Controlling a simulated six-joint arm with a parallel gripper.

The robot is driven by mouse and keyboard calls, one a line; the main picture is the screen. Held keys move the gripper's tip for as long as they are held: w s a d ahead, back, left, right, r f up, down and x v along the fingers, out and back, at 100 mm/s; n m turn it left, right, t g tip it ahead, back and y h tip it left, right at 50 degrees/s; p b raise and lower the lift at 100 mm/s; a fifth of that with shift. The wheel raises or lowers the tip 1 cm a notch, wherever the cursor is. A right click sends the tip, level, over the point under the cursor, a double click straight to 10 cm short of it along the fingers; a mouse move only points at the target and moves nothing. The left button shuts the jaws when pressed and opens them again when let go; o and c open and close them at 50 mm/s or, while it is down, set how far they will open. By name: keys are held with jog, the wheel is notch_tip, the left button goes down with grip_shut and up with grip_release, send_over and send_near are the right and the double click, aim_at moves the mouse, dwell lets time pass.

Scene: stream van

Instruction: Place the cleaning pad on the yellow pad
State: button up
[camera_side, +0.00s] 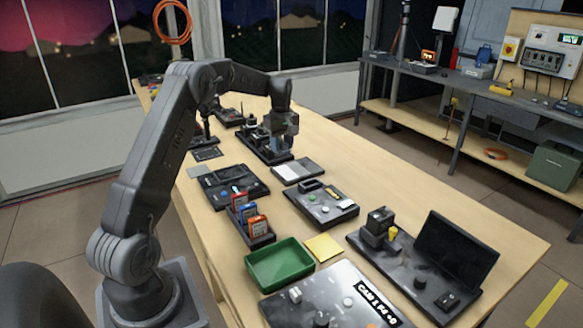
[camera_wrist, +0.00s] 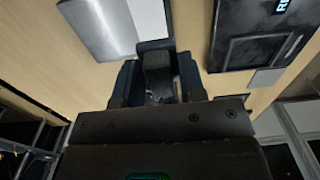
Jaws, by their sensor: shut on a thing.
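The yellow pad (camera_side: 323,246) lies flat on the table, to the right of the green tray, with nothing on it. My gripper (camera_side: 278,140) is far from it, towards the back of the table, above or beside a black tray (camera_side: 256,148) of small items. In the wrist view my gripper (camera_wrist: 157,88) is shut on a dark grey, textured block (camera_wrist: 157,62), which appears to be the cleaning pad. In the side view the held block cannot be made out clearly against the gripper. The gap below it is unclear.
A green tray (camera_side: 279,266), a rack of orange and blue items (camera_side: 262,240), a black board with knobs (camera_side: 323,203) and a monitor station (camera_side: 455,250) crowd the table. A silver-topped plate (camera_side: 294,170) lies just in front of my gripper. The right back tabletop is clear.

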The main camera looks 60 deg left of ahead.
jog(key=s+d+r, duration=0.1)
jog(key=s+d, duration=0.5)
jog(key=d, duration=0.5)
jog(key=s+d+r, duration=0.1)
jog(key=s+d, duration=0.5)
jog(key=d, duration=0.5)
send_over(324, 246)
notch_tip(324, 246, down, 7)
jog(key=shift+s+a+r, duration=0.15)
jog(key=shift+r, duration=0.05)
jog(key=shift+d+f, duration=0.1)
jog(key=shift+d, duration=0.1)
jog(key=shift+f, duration=2)
jog(key=shift+f, duration=0.2)
jog(key=o, duration=0.8)
jog(key=shift+o, duration=0.2)
jog(key=shift+r, duration=0.1)
